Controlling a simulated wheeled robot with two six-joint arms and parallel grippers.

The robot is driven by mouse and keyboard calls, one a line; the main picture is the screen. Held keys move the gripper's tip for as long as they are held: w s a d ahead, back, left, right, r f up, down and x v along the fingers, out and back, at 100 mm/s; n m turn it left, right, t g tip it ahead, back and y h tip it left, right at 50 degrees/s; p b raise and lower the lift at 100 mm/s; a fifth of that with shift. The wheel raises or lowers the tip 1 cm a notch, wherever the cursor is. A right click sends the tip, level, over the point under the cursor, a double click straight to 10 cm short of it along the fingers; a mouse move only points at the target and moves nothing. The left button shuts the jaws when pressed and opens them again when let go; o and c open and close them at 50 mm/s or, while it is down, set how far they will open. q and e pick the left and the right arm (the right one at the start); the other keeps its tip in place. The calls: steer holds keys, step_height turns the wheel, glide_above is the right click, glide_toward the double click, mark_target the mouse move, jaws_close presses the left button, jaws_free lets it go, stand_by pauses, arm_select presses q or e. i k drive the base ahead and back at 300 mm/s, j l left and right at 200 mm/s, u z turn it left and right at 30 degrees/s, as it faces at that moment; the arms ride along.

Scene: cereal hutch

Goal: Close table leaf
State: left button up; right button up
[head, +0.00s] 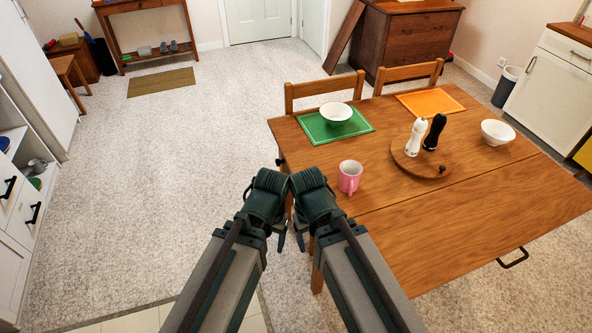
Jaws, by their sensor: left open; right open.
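The wooden table (370,188) stands at the right. Its near leaf (455,228) lies level with the main top, and a seam runs between them. A dark handle (513,258) shows at the leaf's near edge on the right. My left gripper (276,232) and my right gripper (304,232) are side by side left of the table's left edge, over the carpet or close by the table corner. Both are open and hold nothing visible. The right forearm covers part of the table's near left corner.
On the tabletop are a pink mug (349,177), a round wooden board (421,163) with white and black mills, a white bowl (497,132), and a green mat (312,123) with another bowl. Two chairs stand behind. Carpet (170,190) at left is clear.

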mark_target(428, 242)
steer(key=z, duration=1.9)
steer(key=i+l, duration=0.2)
steer(key=i+l+u, duration=0.1)
steer(key=l, duration=0.25)
steer(key=i, duration=0.05)
